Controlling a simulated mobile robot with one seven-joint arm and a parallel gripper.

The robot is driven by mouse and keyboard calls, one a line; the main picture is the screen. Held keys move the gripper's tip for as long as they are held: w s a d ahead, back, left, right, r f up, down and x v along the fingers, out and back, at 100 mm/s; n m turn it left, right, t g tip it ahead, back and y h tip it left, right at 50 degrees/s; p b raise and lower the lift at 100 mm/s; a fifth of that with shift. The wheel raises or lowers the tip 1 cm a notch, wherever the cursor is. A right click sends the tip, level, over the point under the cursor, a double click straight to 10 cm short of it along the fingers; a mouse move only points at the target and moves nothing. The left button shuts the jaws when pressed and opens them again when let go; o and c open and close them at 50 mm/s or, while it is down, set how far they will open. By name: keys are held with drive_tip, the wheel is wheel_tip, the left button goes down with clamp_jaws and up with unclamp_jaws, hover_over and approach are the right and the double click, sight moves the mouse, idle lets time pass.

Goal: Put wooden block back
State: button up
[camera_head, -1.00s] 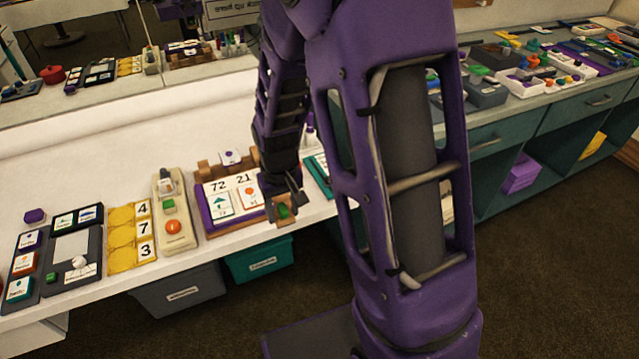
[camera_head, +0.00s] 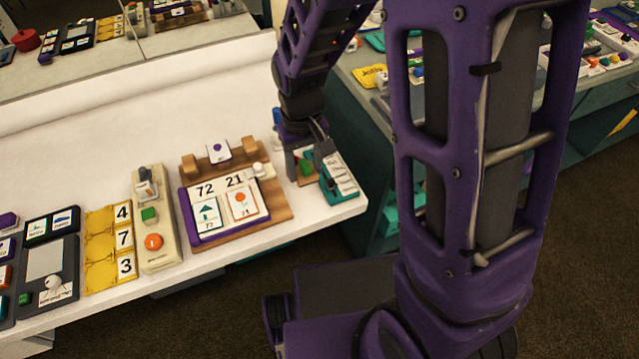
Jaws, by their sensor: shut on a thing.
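My gripper (camera_head: 306,168) is at the right end of the white counter, shut on a small wooden block (camera_head: 307,181) with a green patch on it. The fingers cover part of the block. It is just left of a teal holder (camera_head: 326,187) with white labelled strips. I cannot tell whether the block touches the counter or the holder. To the left lies a wooden board (camera_head: 278,210) with a purple-edged card panel (camera_head: 219,187) showing 72 and 21. Wooden posts (camera_head: 190,164) stand at the board's back, with a white card between them.
A beige control box (camera_head: 154,220), a yellow number panel (camera_head: 110,245) and a dark panel (camera_head: 46,262) line the counter to the left. The white counter (camera_head: 110,160) behind is bare. A second counter with props is at the right.

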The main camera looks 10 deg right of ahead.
sight(308, 202)
drive_tip(key=shift+w+d, duration=0.1)
drive_tip(key=shift+w, duration=0.05)
drive_tip(key=shift+f, duration=0.3)
wheel_tip(308, 202, down, 9)
drive_tip(key=shift+f+b, duration=0.1)
drive_tip(key=shift+b, duration=0.65)
drive_tip(key=shift+f, duration=0.1)
drive_tip(key=o, duration=0.9)
wheel_tip(308, 202, up, 12)
drive_tip(key=shift+r+p, duration=0.1)
drive_tip(key=shift+p, duration=0.8)
drive_tip(key=shift+w, duration=0.1)
